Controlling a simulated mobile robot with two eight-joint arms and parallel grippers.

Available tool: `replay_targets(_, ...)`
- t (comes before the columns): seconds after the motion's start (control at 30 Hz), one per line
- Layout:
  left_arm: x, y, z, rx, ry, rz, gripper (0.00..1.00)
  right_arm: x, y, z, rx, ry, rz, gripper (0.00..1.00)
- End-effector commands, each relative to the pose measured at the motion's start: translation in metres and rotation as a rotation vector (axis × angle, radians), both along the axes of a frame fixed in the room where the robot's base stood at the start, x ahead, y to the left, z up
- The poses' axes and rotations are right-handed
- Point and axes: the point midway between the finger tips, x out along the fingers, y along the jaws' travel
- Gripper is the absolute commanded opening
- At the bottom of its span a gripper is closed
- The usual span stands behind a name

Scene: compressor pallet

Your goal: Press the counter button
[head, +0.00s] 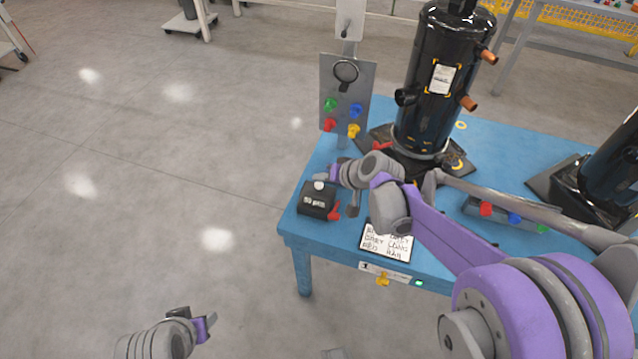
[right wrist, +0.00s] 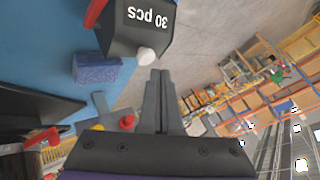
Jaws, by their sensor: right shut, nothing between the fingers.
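The counter is a small black box (head: 317,203) marked "30 pcs" near the left end of the blue table. Its white button (head: 319,185) is on top. In the right wrist view the counter (right wrist: 135,32) is at the top and the button (right wrist: 146,55) shows just left of my fingertips. My right gripper (head: 333,172) is shut and empty, just behind and right of the button in the head view. It also shows in the right wrist view (right wrist: 160,74); I cannot tell whether it touches the button. My left gripper (head: 210,322) is low over the floor, its jaw opening unclear.
A panel with coloured knobs (head: 347,92) stands behind the counter. A black compressor (head: 436,90) stands on the blue table (head: 345,253), with another at right. A handwritten sign (head: 387,241) lies near the front edge. A blue block (right wrist: 97,68) is close to the counter.

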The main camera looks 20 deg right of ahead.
Motion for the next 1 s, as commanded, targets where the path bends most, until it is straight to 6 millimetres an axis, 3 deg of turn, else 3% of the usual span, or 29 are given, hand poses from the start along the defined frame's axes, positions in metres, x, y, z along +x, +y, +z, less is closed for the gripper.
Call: replay_targets(1.0, -0.0003, 0.0000, -0.0059, 0.000, 0.002, 0.000, 0.50, 0.0001, 0.0000, -0.0085, 0.000, 0.000, 0.000, 0.00)
